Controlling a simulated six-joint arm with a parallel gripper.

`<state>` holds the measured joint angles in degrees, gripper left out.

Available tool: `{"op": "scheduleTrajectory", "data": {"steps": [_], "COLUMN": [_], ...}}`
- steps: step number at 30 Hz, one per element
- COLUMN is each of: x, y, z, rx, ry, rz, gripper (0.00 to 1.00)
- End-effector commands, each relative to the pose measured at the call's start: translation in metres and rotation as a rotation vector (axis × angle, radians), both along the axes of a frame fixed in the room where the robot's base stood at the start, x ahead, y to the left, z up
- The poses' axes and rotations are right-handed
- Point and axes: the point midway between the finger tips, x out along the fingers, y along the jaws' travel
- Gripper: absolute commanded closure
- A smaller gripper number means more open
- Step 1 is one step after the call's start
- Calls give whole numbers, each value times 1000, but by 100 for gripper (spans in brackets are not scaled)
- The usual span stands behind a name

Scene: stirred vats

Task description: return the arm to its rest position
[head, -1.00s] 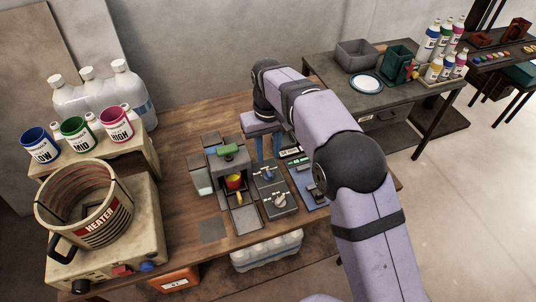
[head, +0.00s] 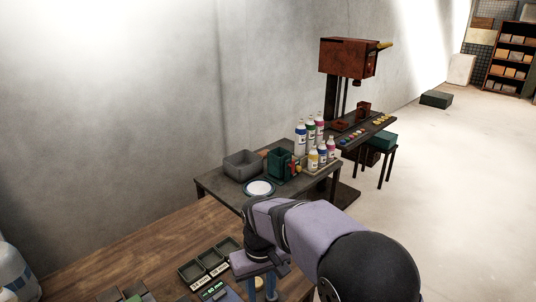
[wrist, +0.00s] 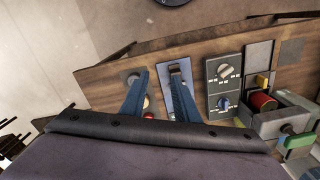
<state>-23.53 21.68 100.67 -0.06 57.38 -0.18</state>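My gripper (head: 262,286) is at the lower middle of the head view, over the right part of the wooden table (head: 130,250). Its two blue fingers also show in the wrist view (wrist: 158,98). They stand apart with nothing held between them, so it is open. My lilac arm reaches in from the lower right of the head view. In the wrist view the fingers are above a blue-grey plate (wrist: 173,66) and small round parts on the table. I cannot tell the exact height above them.
Dark trays (head: 208,262) are left of my gripper. A grey control box (wrist: 224,88) with two knobs and a machine with a red cup (wrist: 262,100) are right of the fingers. A further table holds a grey bin (head: 243,164), a plate (head: 259,188) and several bottles (head: 313,136).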

Motion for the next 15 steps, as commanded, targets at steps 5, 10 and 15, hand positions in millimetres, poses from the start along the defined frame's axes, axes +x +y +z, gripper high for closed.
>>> {"op": "scheduleTrajectory", "data": {"steps": [5,10,15], "x": [-43,-94,-136], "y": [-76,-127,-155], "z": [-4,-16,-28], "rx": [0,0,0], "ry": [0,1,2], "rz": [-152,-276,-364], "gripper": [72,72,72]}}
